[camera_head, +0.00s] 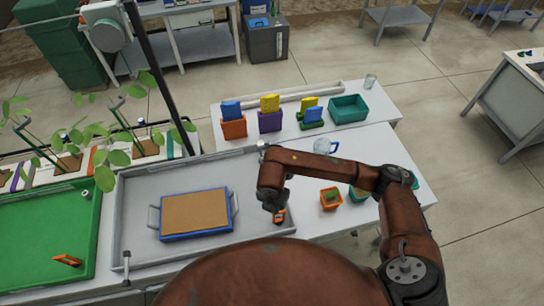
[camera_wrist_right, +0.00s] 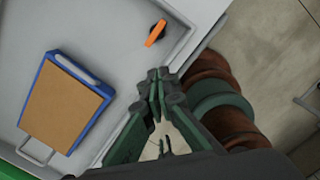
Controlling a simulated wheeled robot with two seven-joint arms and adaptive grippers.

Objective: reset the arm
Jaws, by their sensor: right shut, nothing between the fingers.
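My right gripper (camera_head: 273,208) hangs over the right end of the grey tray (camera_head: 135,190). In the right wrist view its fingertips (camera_wrist_right: 158,76) are together with nothing between them. A small orange piece (camera_wrist_right: 155,33) lies in the tray just beyond the fingertips, apart from them; it also shows beside the gripper in the head view (camera_head: 280,216). My left gripper is not in view.
A blue-framed brown board (camera_head: 195,213) with handles lies in the grey tray. A green tray (camera_head: 40,225) and seedlings are at left. A glass jug (camera_head: 322,146), an orange pot (camera_head: 330,198) and a teal bin (camera_head: 348,108) stand on the white counter. A dark post rises at upper left.

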